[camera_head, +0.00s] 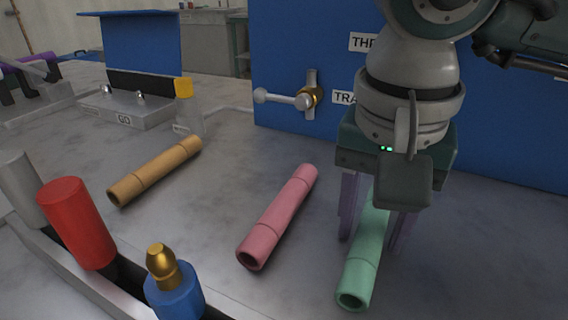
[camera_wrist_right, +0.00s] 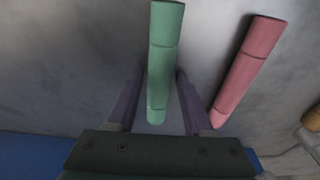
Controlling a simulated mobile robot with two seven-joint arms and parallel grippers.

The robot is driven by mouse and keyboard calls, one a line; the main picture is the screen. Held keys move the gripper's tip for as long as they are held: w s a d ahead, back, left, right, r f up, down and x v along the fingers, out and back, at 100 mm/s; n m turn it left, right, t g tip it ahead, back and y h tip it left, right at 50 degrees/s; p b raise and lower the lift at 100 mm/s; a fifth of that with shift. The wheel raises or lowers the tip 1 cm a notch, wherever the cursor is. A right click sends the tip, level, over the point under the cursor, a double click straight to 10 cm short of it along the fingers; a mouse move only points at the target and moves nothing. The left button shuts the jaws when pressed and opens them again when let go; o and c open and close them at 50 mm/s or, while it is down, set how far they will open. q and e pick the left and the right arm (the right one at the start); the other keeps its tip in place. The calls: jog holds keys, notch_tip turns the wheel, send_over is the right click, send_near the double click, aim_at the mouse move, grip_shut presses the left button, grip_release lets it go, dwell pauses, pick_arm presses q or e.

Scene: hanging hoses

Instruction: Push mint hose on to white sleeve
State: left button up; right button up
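The mint hose (camera_head: 358,276) lies on the grey worktop, its open end toward the front of the head view. My right gripper (camera_head: 373,240) is above it, pointing down, with one finger on each side of the hose. In the right wrist view, the mint hose (camera_wrist_right: 164,45) runs between the spread fingers, with gaps on both sides. A pale grey-white cylinder (camera_head: 22,188), which looks like the white sleeve, stands tilted at the left edge of the head view. My left gripper is not in view.
A pink hose (camera_head: 277,217) and an orange hose (camera_head: 155,171) lie to the left. A red cylinder (camera_head: 76,222) and a blue one with a brass tip (camera_head: 173,290) stand in the front rack. A blue panel (camera_head: 290,60) with a valve handle (camera_head: 285,98) rises behind.

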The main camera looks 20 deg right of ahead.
grip_shut()
jog(key=shift+r, duration=0.15)
dwell(0.4)
